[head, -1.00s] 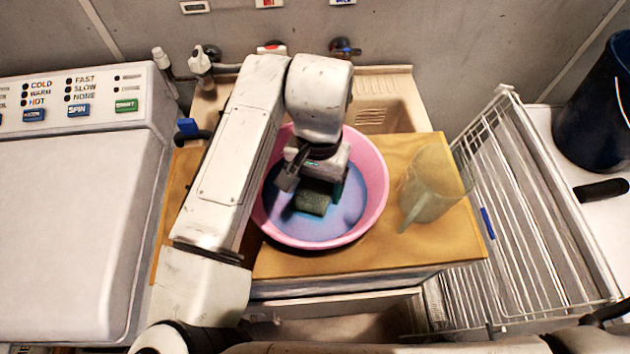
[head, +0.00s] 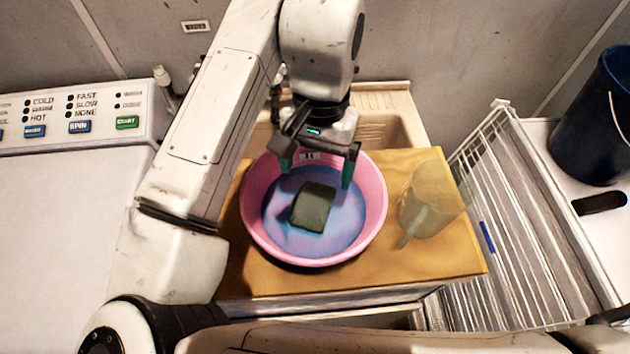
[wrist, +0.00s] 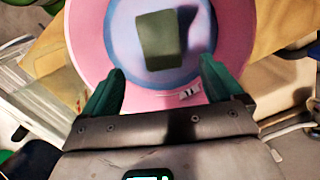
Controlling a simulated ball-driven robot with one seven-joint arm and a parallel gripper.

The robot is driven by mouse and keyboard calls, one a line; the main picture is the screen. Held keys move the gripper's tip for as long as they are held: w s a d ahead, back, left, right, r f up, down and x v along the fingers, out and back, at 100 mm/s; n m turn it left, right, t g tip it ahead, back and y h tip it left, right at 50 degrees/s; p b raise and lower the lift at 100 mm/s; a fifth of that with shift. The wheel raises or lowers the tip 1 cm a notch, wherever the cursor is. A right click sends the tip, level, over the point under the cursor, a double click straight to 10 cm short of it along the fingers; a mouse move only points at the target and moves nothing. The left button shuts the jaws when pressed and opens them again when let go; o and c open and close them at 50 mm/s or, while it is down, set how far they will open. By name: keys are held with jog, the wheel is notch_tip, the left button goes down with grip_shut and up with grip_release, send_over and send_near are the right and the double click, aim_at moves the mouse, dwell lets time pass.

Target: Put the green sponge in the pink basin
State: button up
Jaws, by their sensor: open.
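The green sponge (head: 312,206) lies inside the pink basin (head: 257,232), over its blue inner bottom. In the wrist view the sponge (wrist: 161,40) shows whole, with the basin rim (wrist: 88,50) around it. My gripper (head: 317,174) is above the back part of the basin, its green fingers spread apart with nothing between them. In the wrist view the open fingers (wrist: 162,85) are clear of the sponge. The gripper is apart from the sponge.
A clear pitcher (head: 428,203) stands right of the basin on the wooden board (head: 420,262). A white wire rack (head: 540,230) is further right, with a dark bucket (head: 600,120) beyond. A white washing machine (head: 60,220) is at the left. The sink (head: 385,100) is behind.

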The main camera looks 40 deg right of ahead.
jog(key=shift+w+d+r, duration=0.1)
jog(key=shift+d+r, duration=0.05)
jog(key=shift+r, duration=1.1)
